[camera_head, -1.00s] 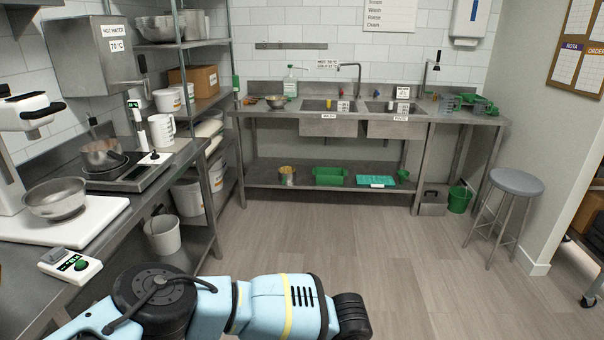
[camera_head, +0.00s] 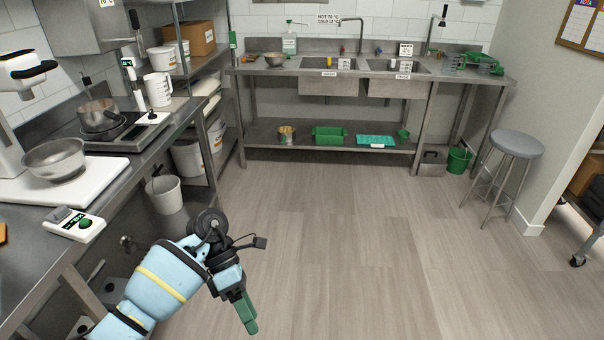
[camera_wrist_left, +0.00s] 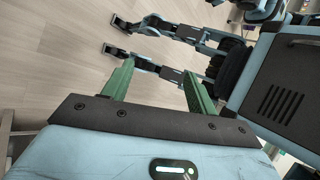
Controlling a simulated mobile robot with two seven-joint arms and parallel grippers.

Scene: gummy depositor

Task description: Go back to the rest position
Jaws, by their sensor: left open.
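My left gripper (camera_head: 247,313) hangs over the open floor at the bottom of the head view, its green fingers pointing down. In the left wrist view (camera_wrist_left: 158,72) its two green fingers stand apart with nothing between them, so it is open and empty. The left arm comes in from the lower left, beside the left counter. I cannot make out my right gripper in either view. Light blue parts of my own body show in the left wrist view.
The left counter (camera_head: 28,244) bears a steel bowl (camera_head: 54,161), a white timer-like device (camera_head: 74,224) and a pan (camera_head: 100,115). A white bucket (camera_head: 164,193) is under it. A sink bench (camera_head: 281,71) stands at the back, a stool (camera_head: 516,144) at right. The middle floor is clear.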

